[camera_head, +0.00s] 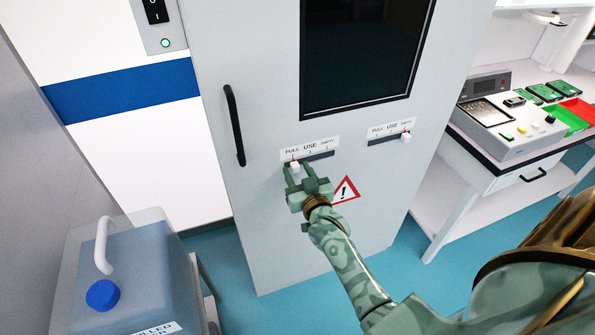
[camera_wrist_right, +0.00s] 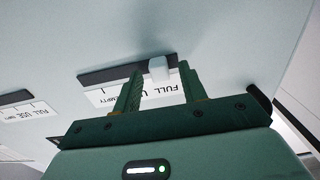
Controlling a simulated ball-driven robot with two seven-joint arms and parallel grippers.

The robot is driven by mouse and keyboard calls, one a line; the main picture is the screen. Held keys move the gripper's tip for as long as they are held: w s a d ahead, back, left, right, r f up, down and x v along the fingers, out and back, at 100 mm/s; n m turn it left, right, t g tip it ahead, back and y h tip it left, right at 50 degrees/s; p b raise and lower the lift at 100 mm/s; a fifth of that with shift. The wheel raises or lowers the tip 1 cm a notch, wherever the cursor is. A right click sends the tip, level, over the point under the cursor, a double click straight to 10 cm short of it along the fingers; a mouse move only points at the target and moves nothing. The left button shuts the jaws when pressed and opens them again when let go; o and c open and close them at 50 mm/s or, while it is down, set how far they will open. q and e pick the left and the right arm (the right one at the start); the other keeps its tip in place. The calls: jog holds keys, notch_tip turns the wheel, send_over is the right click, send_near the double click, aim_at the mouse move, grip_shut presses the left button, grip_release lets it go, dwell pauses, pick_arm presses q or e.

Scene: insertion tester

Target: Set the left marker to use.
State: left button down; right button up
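The left marker is a white knob (camera_head: 295,166) on a dark slot under the "FULL USE EMPTY" label (camera_head: 310,147) on the grey cabinet door. It sits at the FULL end of the slot. In the right wrist view the knob (camera_wrist_right: 158,68) shows between the finger tips, with gaps on both sides, the right one narrower. My right gripper (camera_head: 299,172) is open in front of this knob; whether it touches is not clear. The right marker (camera_head: 405,137) is another white knob, near the EMPTY end of its own slot. My left gripper is out of view.
The door has a black handle (camera_head: 234,125), a dark window (camera_head: 362,55) and a warning triangle (camera_head: 345,190). A bluish canister with a blue cap (camera_head: 102,295) stands at lower left. A bench with a tester (camera_head: 510,125) and green boards stands at right.

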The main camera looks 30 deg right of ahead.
aim_at(310, 158)
grip_shut()
jog(key=d, duration=0.2)
jog(key=s+d+p, duration=0.1)
jog(key=d, duration=0.2)
jog(key=shift+s, duration=0.1)
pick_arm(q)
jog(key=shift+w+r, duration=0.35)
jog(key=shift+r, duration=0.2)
pick_arm(e)
jog(key=shift+f, duration=0.1)
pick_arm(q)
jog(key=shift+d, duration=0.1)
pick_arm(e)
jog(key=shift+o, duration=0.3)
grip_release()
pick_arm(q)
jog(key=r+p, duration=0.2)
jog(key=p, duration=0.1)
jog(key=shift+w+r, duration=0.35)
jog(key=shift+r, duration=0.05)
pick_arm(e)
jog(key=v, duration=1.6)
jog(key=shift+a, duration=0.2)
jog(key=shift+s, duration=0.1)
